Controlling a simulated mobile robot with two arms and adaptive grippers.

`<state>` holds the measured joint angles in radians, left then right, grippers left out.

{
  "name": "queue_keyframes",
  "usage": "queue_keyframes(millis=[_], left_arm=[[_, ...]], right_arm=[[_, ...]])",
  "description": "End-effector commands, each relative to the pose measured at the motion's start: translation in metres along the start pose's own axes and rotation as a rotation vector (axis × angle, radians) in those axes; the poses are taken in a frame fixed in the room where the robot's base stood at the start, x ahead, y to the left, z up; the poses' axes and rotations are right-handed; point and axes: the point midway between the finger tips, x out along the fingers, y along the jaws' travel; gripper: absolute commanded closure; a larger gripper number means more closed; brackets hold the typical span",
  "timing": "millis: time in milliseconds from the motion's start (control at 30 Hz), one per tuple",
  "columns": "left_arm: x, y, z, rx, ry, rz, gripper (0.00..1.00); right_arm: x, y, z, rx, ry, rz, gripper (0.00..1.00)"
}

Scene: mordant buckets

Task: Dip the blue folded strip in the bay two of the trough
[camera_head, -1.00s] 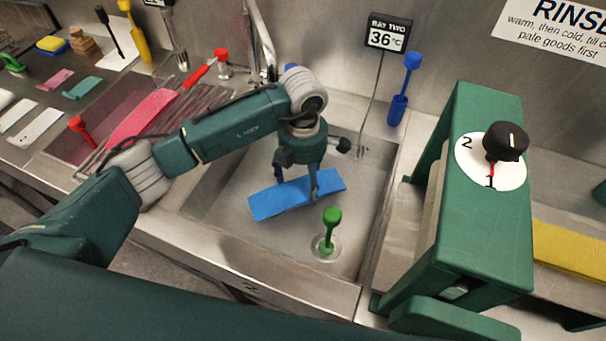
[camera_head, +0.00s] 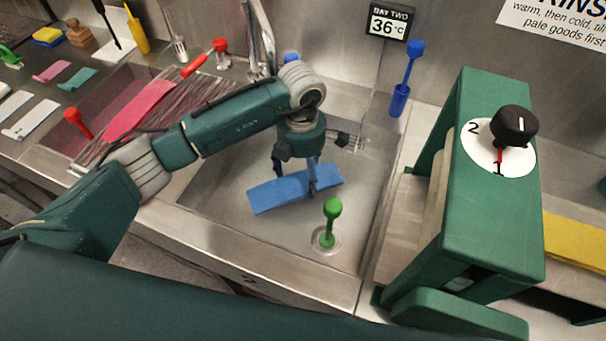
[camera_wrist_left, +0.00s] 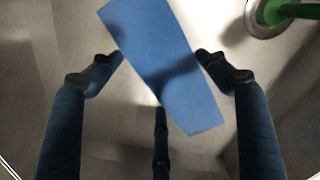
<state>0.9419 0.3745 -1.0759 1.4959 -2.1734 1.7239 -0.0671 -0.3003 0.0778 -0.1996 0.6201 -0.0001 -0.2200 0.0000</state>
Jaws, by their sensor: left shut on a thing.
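The blue folded strip (camera_head: 265,197) is in my left gripper (camera_head: 299,181), inside bay two of the trough (camera_head: 225,195), under the sign reading BAY TWO. The strip looks flat and close to the basin floor. I cannot tell whether it touches the floor, nor where any liquid surface lies. My right gripper is out of view.
A green plug (camera_head: 331,220) stands on the basin floor right of the strip. A blue-handled plug (camera_head: 404,78) is at the back. The green press (camera_head: 490,210) with a dial stands right of the basin. The left bay (camera_head: 90,125) holds a red-pink strip (camera_head: 140,108).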

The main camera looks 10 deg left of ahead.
Motion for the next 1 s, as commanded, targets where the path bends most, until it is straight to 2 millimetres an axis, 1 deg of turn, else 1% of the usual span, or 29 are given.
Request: queue_keyframes(millis=[167,433,567,667,1000], left_arm=[[-0.001,-0.001,0.000,0.000,0.000,0.001,0.46],[-0.001,-0.013,0.000,0.001,-0.001,0.001,0.46],[0.000,-0.015,0.000,-0.001,0.000,0.001,0.46],[0.000,-0.014,0.000,-0.001,0.000,0.001,0.46],[0.001,0.001,0.000,-0.001,-0.001,0.002,0.46]], right_arm=[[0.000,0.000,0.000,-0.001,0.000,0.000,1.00],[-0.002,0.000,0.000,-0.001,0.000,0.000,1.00],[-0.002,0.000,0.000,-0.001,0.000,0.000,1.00],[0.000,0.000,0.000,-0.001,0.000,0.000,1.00],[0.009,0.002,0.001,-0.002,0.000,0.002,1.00]])
